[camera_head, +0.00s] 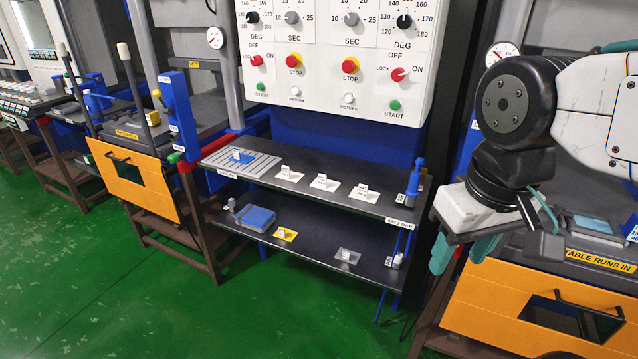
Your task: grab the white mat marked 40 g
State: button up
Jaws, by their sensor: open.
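Three white mats lie in a row on the dark upper shelf (260,186) at the centre: a left one (291,177), a middle one (327,187) and a right one (367,197). Each has a small white tag standing at it. The print on the tags is too small for me to read, so I cannot tell which is marked 40 g. My gripper (462,254) points down at the right, with its teal fingers apart and nothing between them. It is to the right of the shelf, apart from all the mats.
A blue post (414,178) stands at the upper shelf's right end, and a slotted grey rack (255,166) at its left. The lower shelf (310,250) holds a blue box (256,217), a yellow mat (286,234) and a grey mat (347,256). An orange-fronted machine (490,315) stands below my gripper.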

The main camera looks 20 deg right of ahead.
aim_at(286, 174)
jog(key=u, duration=0.15)
jog(key=i, duration=1.3)
